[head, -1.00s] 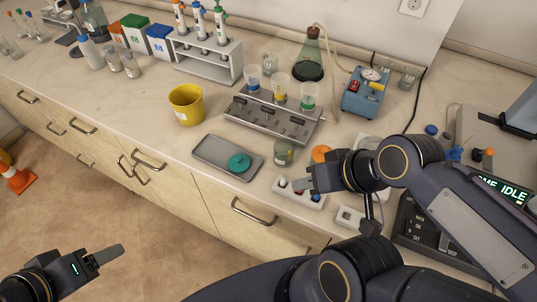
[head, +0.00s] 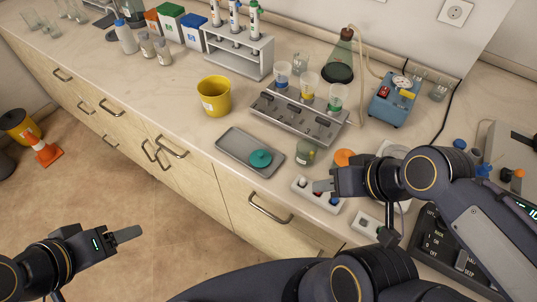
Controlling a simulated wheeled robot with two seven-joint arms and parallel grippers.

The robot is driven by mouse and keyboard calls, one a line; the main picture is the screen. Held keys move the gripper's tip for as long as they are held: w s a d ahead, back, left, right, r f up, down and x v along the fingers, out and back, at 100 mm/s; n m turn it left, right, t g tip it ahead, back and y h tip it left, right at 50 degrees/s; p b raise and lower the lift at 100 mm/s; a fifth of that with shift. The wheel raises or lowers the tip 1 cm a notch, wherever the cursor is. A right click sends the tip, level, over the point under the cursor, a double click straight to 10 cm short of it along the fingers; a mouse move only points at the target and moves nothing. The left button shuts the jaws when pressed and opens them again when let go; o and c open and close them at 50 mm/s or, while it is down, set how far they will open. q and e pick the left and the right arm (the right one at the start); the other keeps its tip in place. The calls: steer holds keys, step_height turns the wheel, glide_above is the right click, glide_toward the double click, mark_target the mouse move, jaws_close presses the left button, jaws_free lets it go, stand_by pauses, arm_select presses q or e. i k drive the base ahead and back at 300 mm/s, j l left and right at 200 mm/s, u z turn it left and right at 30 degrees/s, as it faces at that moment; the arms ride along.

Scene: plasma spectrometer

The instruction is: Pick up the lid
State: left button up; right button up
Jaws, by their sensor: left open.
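A round teal lid (head: 260,159) with a raised knob lies on the grey tray (head: 235,144) near the bench's front edge. A round orange lid-like piece (head: 344,158) lies right of a small glass jar (head: 306,152); which one is the lid is not certain. My left gripper (head: 128,235) is open and empty, in front of the bench over the floor, well away from the teal lid.
A yellow pot (head: 213,105) stands behind the tray. A metal rack (head: 268,104) with filter cups stands behind the jar. A flask (head: 340,62) and a blue pump (head: 392,105) are further back. The bench left of the tray is clear.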

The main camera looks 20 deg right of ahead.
mark_target(260, 159)
steer(key=i+j+z, duration=0.1)
steer(key=z, duration=0.8)
steer(key=i+j+z, duration=0.1)
steer(key=j+z, duration=0.3)
steer(key=j, duration=0.25)
steer(key=j+z, duration=0.4)
steer(key=j, duration=0.25)
steer(key=j+z, duration=0.1)
steer(key=j, duration=1.1)
steer(key=k, duration=0.05)
